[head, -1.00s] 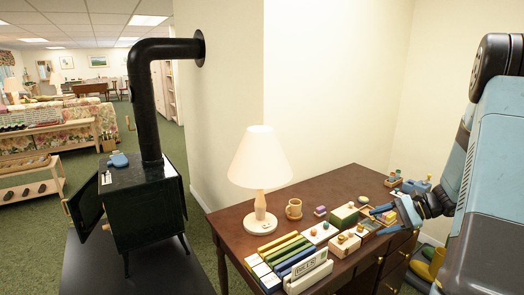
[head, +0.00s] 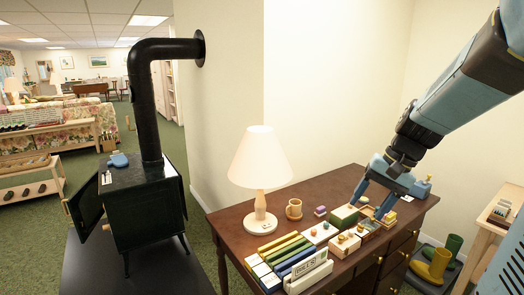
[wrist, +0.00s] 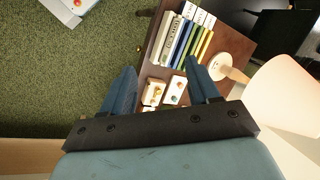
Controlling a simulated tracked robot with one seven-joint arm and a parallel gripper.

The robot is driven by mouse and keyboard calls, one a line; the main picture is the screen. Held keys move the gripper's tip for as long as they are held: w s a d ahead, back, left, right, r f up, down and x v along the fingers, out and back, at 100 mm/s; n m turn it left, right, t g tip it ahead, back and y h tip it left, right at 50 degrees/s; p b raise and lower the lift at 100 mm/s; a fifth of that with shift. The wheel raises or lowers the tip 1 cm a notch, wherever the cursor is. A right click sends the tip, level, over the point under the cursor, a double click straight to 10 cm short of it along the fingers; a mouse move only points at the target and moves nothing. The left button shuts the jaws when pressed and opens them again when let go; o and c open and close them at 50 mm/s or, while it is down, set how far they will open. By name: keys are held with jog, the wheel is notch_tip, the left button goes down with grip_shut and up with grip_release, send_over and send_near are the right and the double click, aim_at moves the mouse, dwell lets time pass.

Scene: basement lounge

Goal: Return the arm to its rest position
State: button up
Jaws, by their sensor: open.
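My gripper (head: 369,203) is open and empty in the head view. It hangs over the right part of the brown desk (head: 312,192), pointing down and left. Its two blue fingers overlap the small boxes in the picture; I cannot tell how high above them it is. My arm reaches in from the upper right. In the wrist view my gripper (wrist: 160,70) shows two spread blue fingers with nothing between them, and the desk's books and small white boxes lie beyond.
On the desk stand a lamp (head: 259,165), a mug (head: 294,209), a row of books (head: 281,256), a green box (head: 344,217) and several small boxes. A black stove (head: 140,205) stands left. Boots (head: 431,267) and a wooden table (head: 497,215) are right. Green carpet is open at left.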

jog(key=s+a+r+n+t+h, duration=0.2)
jog(key=s+r+n+t+h, duration=0.2)
jog(key=s+r, duration=0.3)
jog(key=shift+s+n+t, duration=0.4)
jog(key=shift+s, duration=1.75)
